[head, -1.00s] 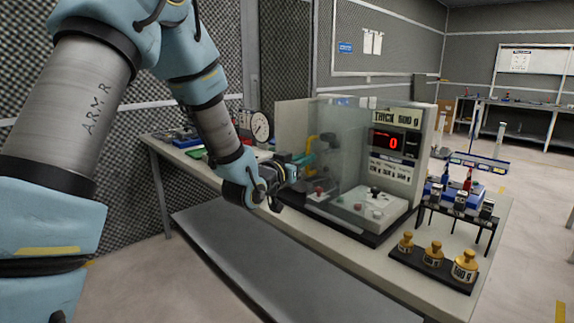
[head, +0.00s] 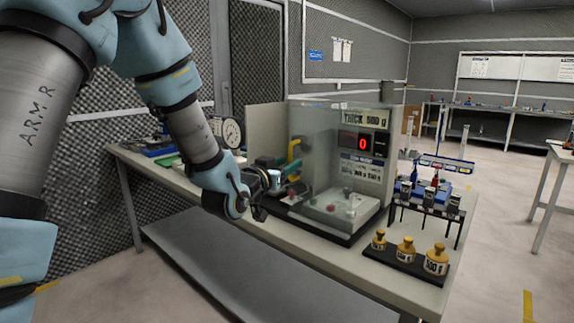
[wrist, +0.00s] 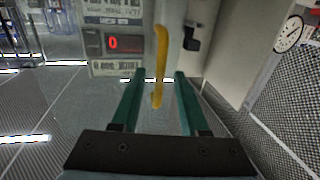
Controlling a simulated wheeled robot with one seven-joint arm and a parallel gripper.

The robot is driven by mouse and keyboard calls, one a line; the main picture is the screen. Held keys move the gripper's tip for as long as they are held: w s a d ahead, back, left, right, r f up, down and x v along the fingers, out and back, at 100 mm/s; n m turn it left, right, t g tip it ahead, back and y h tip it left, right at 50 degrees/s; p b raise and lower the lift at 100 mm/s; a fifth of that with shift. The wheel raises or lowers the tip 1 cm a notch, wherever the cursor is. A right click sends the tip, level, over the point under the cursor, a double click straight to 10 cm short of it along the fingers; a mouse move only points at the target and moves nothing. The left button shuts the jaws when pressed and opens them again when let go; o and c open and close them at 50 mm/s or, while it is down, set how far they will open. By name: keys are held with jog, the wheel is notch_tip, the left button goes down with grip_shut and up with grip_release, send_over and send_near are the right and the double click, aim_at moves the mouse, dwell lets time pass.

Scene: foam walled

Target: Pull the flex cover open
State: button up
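The flex cover (head: 325,160) is a clear, see-through panel around the front of the test machine on the bench. It appears closed. A yellow handle (head: 294,150) stands upright at its left side. In the wrist view the yellow handle (wrist: 160,60) runs down between my two green fingers, nearer the middle than either finger. My gripper (wrist: 158,75) is open, with a gap on both sides of the handle and no visible contact.
The machine shows a red 0 display (head: 362,143). Brass weights (head: 405,250) stand on a black tray at the bench's front right, near a rack (head: 430,207). Floor to the right is open.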

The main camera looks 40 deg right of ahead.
jog(key=b+v, duration=0.3)
jog(key=v, duration=0.8)
dwell(0.4)
jog(key=w+a+f+n+y, duration=0.2)
jog(key=w+a+f+y, duration=0.1)
jog(key=a, duration=0.3)
jog(key=w+a+f+n+y+p, duration=0.1)
jog(key=w+a+f+n+y, duration=0.1)
jog(key=w+a+f+y, duration=0.3)
jog(key=w+a+f+n+y, duration=0.1)
jog(key=w+a+y, duration=0.1)
jog(key=a, duration=0.5)
jog(key=s+a+f+n+g+y+p, duration=0.1)
jog(key=s+a+n+g+y, duration=0.2)
jog(key=a, duration=0.7)
jog(key=s+a+f+n+g+y, duration=0.2)
jog(key=s+a+n+g+y, duration=0.1)
jog(key=s+a, duration=0.4)
jog(key=a, duration=0.3)
jog(key=shift+s+f+n+p, duration=0.2)
jog(key=shift+f+n+p, duration=0.05)
jog(key=shift+n+p, duration=0.1)
